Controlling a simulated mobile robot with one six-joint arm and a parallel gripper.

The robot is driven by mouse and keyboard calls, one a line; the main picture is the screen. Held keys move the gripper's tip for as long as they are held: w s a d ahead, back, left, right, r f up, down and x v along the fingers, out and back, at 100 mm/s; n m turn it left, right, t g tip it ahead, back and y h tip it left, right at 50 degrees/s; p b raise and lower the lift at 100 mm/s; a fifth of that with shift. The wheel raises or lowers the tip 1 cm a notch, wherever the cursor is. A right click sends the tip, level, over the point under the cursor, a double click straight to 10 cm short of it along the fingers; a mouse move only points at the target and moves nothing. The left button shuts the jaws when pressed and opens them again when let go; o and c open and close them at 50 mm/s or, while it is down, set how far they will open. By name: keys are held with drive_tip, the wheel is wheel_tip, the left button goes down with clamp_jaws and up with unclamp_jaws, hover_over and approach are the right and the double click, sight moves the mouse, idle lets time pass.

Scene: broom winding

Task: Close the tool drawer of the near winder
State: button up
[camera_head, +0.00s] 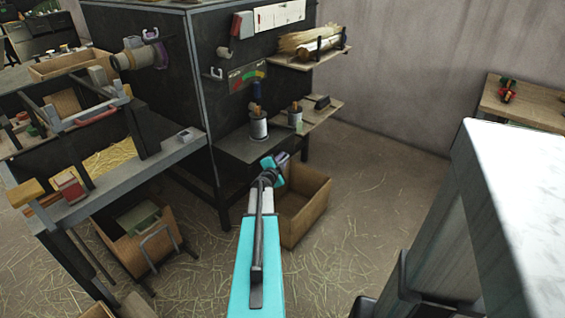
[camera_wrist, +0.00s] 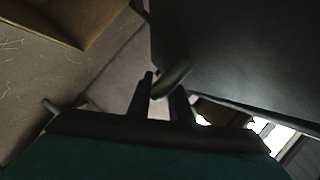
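My gripper (camera_head: 270,172) is at the end of my teal arm, beside the right end of a dark flat slab (camera_head: 238,146) that juts from the dark cabinet. In the wrist view the two dark fingers (camera_wrist: 162,92) stand apart. A curved dark bar, like a handle (camera_wrist: 172,77), shows at the fingertips by the corner of a broad dark panel (camera_wrist: 240,50). I cannot tell whether the fingers touch it. The near winder's bench (camera_head: 150,165) stands at the left. I cannot tell for sure which part is the tool drawer.
A cardboard box (camera_head: 305,205) stands on the floor just right of my gripper. A can (camera_head: 258,128) stands by the slab. A wooden shelf (camera_head: 318,112) is behind. A white-topped bench (camera_head: 520,170) fills the right.

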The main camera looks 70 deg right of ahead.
drive_tip(key=shift+w, duration=0.2)
drive_tip(key=shift+s+v, duration=0.15)
drive_tip(key=shift+v, duration=1.25)
drive_tip(key=shift+s+v, duration=0.1)
drive_tip(key=shift+v, duration=1.25)
drive_tip(key=p+v, duration=0.1)
drive_tip(key=v, duration=0.7)
drive_tip(key=shift+w+a+r, duration=0.1)
drive_tip(key=shift+a, duration=0.1)
